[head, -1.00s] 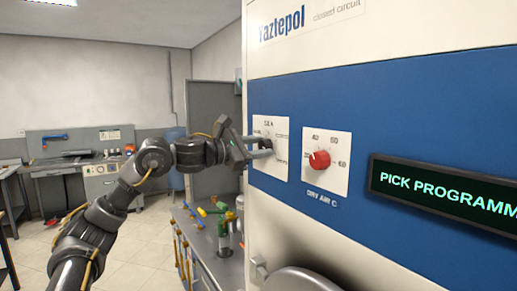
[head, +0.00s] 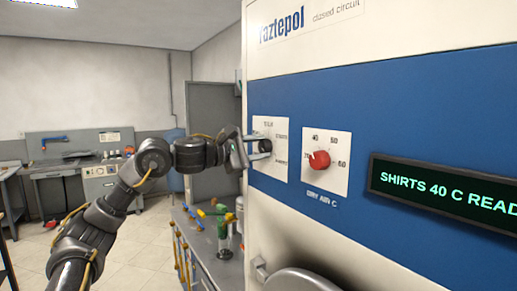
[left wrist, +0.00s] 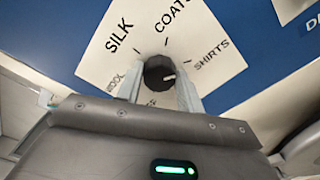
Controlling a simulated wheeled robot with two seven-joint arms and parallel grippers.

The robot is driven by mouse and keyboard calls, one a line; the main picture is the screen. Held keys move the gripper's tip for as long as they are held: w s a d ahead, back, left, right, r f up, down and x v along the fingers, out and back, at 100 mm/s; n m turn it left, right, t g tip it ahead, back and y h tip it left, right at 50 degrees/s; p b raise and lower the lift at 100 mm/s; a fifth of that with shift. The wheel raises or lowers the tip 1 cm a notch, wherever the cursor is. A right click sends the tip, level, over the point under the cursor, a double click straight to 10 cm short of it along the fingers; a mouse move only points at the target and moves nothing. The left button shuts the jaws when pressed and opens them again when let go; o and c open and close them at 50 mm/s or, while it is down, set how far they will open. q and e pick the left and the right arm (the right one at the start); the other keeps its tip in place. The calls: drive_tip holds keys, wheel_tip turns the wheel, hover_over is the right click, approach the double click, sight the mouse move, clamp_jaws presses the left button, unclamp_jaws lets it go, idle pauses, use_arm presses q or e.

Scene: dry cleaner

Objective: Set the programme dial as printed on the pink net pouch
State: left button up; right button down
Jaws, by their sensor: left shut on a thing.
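The programme dial (left wrist: 158,71) is a dark round knob on a white plate marked SILK, COATS, SHIRTS and other partly hidden words. Its pale pointer mark faces the SHIRTS side. My left gripper (head: 263,147) is shut on this dial, with one finger on each side of the knob in the left wrist view. In the head view the programme plate (head: 280,125) is on the machine's blue panel, and the fingers partly hide the dial. The display (head: 445,190) reads "SHIRTS 40 C READ", cut off by the picture edge. The pink net pouch is not in view.
A red temperature dial (head: 320,160) marked DRY AIR C is just right of the programme plate. A metal counter (head: 205,240) with bottles and tools stands below my left arm. A pressing station (head: 85,150) is at the back left.

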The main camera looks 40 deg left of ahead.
use_arm(q)
drive_tip(key=shift+f, duration=0.2)
drive_tip(key=o, duration=1)
drive_tip(key=shift+r, duration=0.1)
drive_tip(key=shift+s+a, duration=0.1)
drive_tip(key=shift+s, duration=0.15)
drive_tip(key=b+v, duration=0.5)
drive_tip(key=v, duration=0.5)
drive_tip(key=shift+s+a, duration=0.1)
drive_tip(key=shift+s, duration=0.05)
